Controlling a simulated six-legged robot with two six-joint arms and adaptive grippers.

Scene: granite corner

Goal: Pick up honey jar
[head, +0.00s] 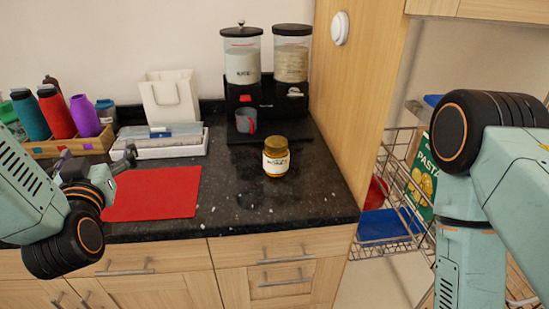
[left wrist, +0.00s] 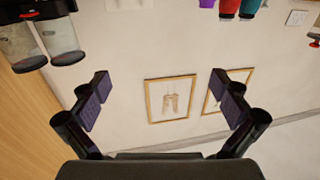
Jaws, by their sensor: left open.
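The honey jar (head: 276,160) is a small amber jar with a yellow-brown lid and a pale label. It stands upright on the dark granite counter (head: 235,205), near its right side, in the head view. My left gripper (head: 131,158) is over the left part of the counter, near the red mat, well to the left of the jar. In the left wrist view the two fingers of my left gripper (left wrist: 162,92) are wide apart with nothing between them. The jar is not in that view. My right arm shows at the right, but its gripper does not.
A red mat (head: 155,192) lies left of the jar. Behind the jar stand a grey cup (head: 246,121) and two dispensers (head: 243,62). A wooden panel (head: 350,90) rises at the right. The counter around the jar is clear.

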